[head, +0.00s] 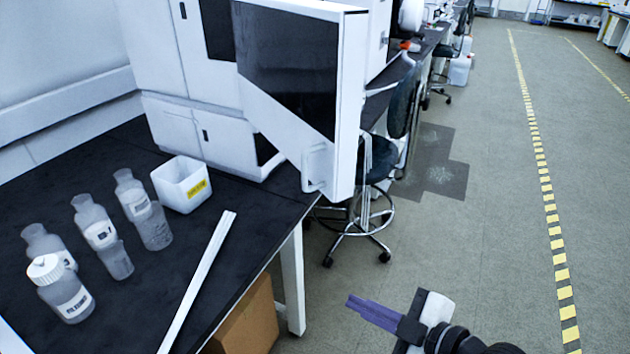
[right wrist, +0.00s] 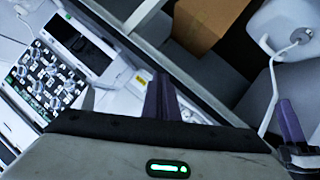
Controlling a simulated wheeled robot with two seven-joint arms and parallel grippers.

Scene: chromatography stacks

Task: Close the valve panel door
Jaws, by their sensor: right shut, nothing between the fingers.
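The valve panel door (head: 345,90) is a white panel with a large dark window. In the head view it stands swung out from the front of the white chromatography stack (head: 180,50), past the table's right end. A white looped handle (head: 318,165) sits at its lower corner. My right gripper (head: 352,304) has purple fingers and is low at the bottom, right of the table. It is shut and empty, apart from the door. Its fingers also show in the right wrist view (right wrist: 162,85). My left gripper is not in the head view.
The black table (head: 255,215) holds several bottles (head: 65,290), a white bin (head: 182,183) and a long white strip (head: 200,280). A cardboard box (head: 245,320) is below. A wheeled stool (head: 365,210) stands behind the door. The floor to the right is clear.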

